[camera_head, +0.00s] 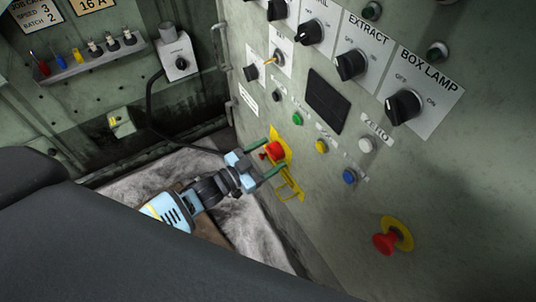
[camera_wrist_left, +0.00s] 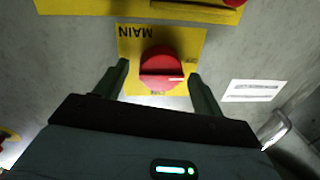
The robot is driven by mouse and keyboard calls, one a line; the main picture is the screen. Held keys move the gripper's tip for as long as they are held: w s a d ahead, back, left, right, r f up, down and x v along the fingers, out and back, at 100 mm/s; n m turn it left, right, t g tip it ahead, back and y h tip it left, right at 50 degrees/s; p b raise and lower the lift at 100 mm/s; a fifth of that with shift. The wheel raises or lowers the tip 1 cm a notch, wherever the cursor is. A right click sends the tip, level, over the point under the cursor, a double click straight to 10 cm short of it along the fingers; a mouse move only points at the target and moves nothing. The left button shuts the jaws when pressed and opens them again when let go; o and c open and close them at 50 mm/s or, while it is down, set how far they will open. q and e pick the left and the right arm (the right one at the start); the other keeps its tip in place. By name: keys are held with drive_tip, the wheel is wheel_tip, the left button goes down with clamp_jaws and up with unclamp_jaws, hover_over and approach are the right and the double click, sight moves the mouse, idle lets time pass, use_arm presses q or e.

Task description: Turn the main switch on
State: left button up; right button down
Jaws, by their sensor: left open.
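The main switch (camera_head: 276,149) is a red round knob on a yellow plate (camera_head: 280,133), low on the grey-green control panel. In the left wrist view the knob (camera_wrist_left: 161,62) has a dark slot across it, and its plate (camera_wrist_left: 135,33) reads MAIN, upside down. My left gripper (camera_head: 278,148) is open and faces the panel. In the left wrist view its fingers (camera_wrist_left: 159,70) stand on either side of the knob, with gaps visible between them and it. I cannot tell whether the fingertips touch the plate. My right gripper is in neither view.
Several coloured buttons, including a blue one (camera_head: 349,176), and black knobs such as BOX LAMP (camera_head: 403,106) cover the panel. A red mushroom button (camera_head: 386,242) sticks out lower right. A cable (camera_head: 150,110) hangs behind my arm.

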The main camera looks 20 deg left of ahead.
use_arm(q)
drive_tip(key=shift+w, duration=0.1)
drive_tip(key=c, duration=0.9)
drive_tip(key=shift+c, duration=0.2)
drive_tip(key=m+b, duration=0.1)
drive_tip(key=m, duration=0.2)
drive_tip(key=m+b, duration=0.1)
drive_tip(key=m, duration=0.3)
drive_tip(key=m+b, duration=0.1)
drive_tip(key=m, duration=0.2)
drive_tip(key=shift+d+f+m+h, duration=0.15)
drive_tip(key=shift+f+m+h, duration=0.15)
drive_tip(key=shift+f, duration=0.05)
drive_tip(key=m+b, duration=0.2)
drive_tip(key=m, duration=0.2)
drive_tip(key=shift+m+h, duration=0.3)
drive_tip(key=shift+h, duration=0.1)
drive_tip(key=shift+m+b, duration=0.65)
drive_tip(key=shift+m, duration=1.05)
